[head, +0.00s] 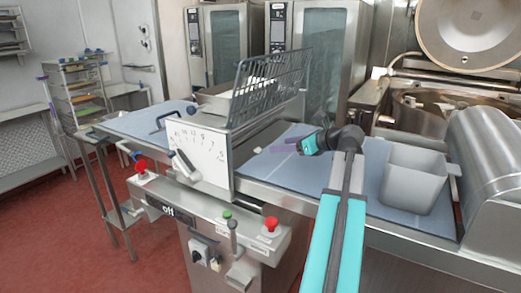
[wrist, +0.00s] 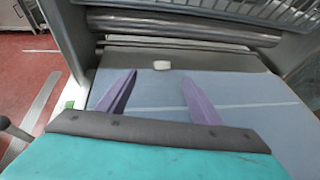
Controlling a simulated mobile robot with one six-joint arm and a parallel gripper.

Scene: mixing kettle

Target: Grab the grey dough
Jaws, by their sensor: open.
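The grey dough (wrist: 162,65) shows in the wrist view as a small pale grey lump. It lies on the blue-grey belt (wrist: 255,105) close to the rollers, just beyond my fingertips. My gripper (wrist: 158,77) is open, with its two purple fingers apart and nothing between them. The dough lies ahead of the gap between the fingers. In the head view my gripper (head: 284,147) is over the belt (head: 262,170), right of the dough sheeter (head: 205,150).
The black wire guard (head: 270,85) rises above the sheeter's rollers (wrist: 185,30). A grey tub (head: 413,180) stands on the belt's right part. A kettle with a raised lid (head: 468,35) is at the back right. Red stop buttons (head: 271,224) are on the front panel.

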